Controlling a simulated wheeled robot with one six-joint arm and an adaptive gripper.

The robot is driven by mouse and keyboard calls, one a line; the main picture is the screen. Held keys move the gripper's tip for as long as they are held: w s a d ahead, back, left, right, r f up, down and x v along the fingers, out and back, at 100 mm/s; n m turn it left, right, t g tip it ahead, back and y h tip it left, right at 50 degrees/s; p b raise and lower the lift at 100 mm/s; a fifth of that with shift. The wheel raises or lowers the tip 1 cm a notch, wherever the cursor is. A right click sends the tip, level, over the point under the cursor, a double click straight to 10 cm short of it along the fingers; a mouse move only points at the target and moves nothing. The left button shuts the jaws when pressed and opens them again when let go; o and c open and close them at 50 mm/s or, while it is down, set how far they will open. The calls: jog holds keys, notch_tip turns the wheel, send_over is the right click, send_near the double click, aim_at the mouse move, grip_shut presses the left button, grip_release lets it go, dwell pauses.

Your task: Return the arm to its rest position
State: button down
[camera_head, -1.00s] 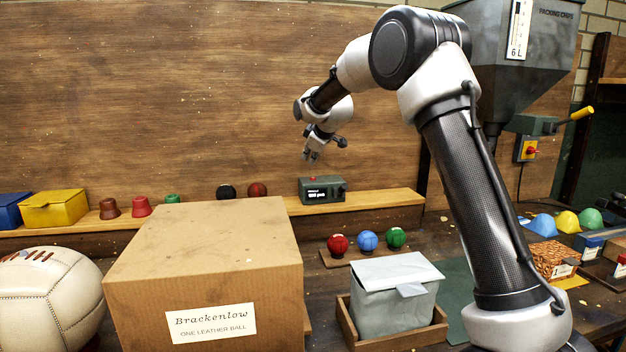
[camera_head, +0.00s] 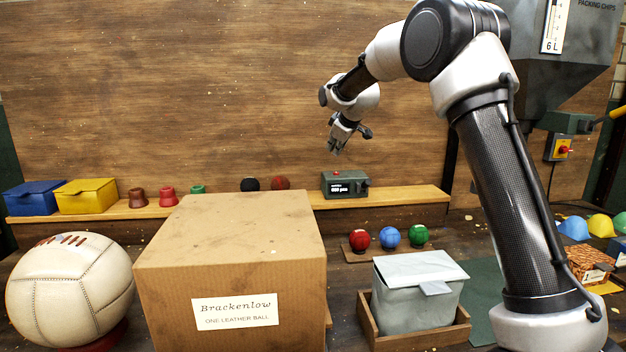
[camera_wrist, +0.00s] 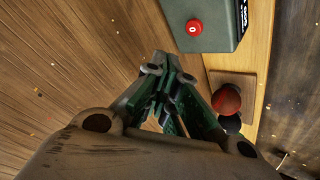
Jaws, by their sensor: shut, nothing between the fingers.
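My gripper (camera_head: 337,148) hangs in the air in front of the wooden back wall, above the shelf and the small grey-green device with a red button (camera_head: 345,185). Its fingers are shut with nothing between them. In the wrist view the shut fingers (camera_wrist: 170,105) point over the wall and shelf, with the device (camera_wrist: 210,22) beyond them. My arm rises at the right of the head view and bends over to the left. The gripper touches nothing that I can see.
A closed cardboard box (camera_head: 232,235) labelled Brackenlow stands front centre, a cream leather ball (camera_head: 70,290) to its left. A grey lidded box (camera_head: 415,300) sits in a wooden tray (camera_head: 420,338). Small red, blue and green balls (camera_head: 389,237) stand behind it. A hopper (camera_head: 565,60) stands behind my arm.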

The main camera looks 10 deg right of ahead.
aim_at(339, 179)
jog(key=s+f+g, duration=0.1)
jog(key=s+f, duration=0.1)
jog(key=s+d+f+m, duration=0.1)
jog(key=f, duration=0.1)
jog(key=s+f+m+g, duration=0.1)
jog(key=s+f, duration=0.1)
jog(key=shift+s+d+f+g+h, duration=0.15)
jog(key=shift+s+f+g+h, duration=0.15)
jog(key=shift+s, duration=0.05)
jog(key=s+d+r+m, duration=0.1)
jog(key=s+d, duration=0.3)
jog(key=s, duration=1.2)
jog(key=s+d+r+m+g, duration=0.1)
jog(key=s+d+m, duration=0.3)
jog(key=s, duration=1.3)
jog(key=s+d+r+m+h, duration=0.1)
jog(key=s+d+m, duration=0.2)
jog(key=s, duration=1.4)
jog(key=shift+d+r+g, duration=0.25)
jog(key=shift+d+g, duration=0.15)
jog(key=shift+d, duration=1.35)
